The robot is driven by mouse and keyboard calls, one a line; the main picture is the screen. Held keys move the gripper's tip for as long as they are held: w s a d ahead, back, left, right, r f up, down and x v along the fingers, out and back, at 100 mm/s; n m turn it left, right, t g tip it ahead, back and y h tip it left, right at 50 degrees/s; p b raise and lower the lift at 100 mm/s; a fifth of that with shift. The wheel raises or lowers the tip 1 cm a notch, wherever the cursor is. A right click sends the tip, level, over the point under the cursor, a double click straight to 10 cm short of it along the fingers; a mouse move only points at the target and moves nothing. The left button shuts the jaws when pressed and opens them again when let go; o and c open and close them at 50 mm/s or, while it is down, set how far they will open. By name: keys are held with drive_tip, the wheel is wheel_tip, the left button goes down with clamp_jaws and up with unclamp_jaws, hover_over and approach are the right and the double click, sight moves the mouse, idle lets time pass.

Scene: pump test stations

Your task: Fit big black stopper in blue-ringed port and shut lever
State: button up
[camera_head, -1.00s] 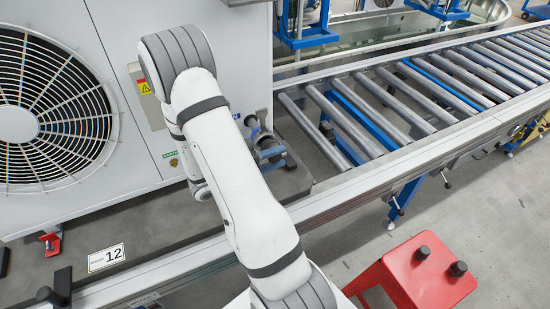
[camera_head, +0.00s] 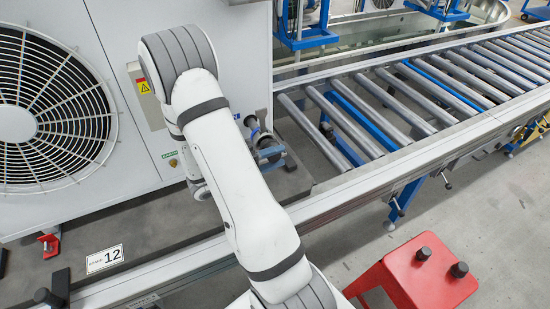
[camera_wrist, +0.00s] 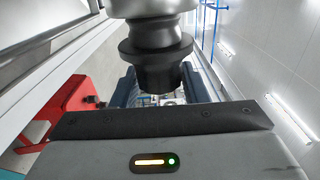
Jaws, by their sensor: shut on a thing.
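In the wrist view, a big black stopper (camera_wrist: 157,65) with a wide flange sits at the top middle. My gripper (camera_wrist: 158,90) is shut on it, with a dark blue-grey finger on either side. A grey round metal part (camera_wrist: 155,8) is close above the stopper; I cannot tell whether they touch. In the head view, my arm hides the gripper and the stopper. Pipe fittings (camera_head: 269,154) stick out beside the machine's right edge, partly behind my arm. I cannot make out a blue ring or the lever's state.
A grey machine (camera_head: 125,30) with a fan stands at left on a conveyor platform, with a label "12" (camera_head: 105,259) in front. A roller conveyor (camera_head: 440,90) runs to the right. A red stool (camera_head: 420,280) with two black knobs stands at the lower right.

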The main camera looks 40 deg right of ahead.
drive_tip(key=shift+w+d, duration=0.25)
drive_tip(key=shift+w, duration=0.75)
idle(0.7)
idle(0.3)
drive_tip(key=o, duration=0.9)
drive_tip(key=shift+o, duration=0.2)
drive_tip(key=b+v, duration=0.1)
drive_tip(key=v, duration=0.7)
drive_tip(key=shift+s+d, duration=0.1)
drive_tip(key=shift+s, duration=0.1)
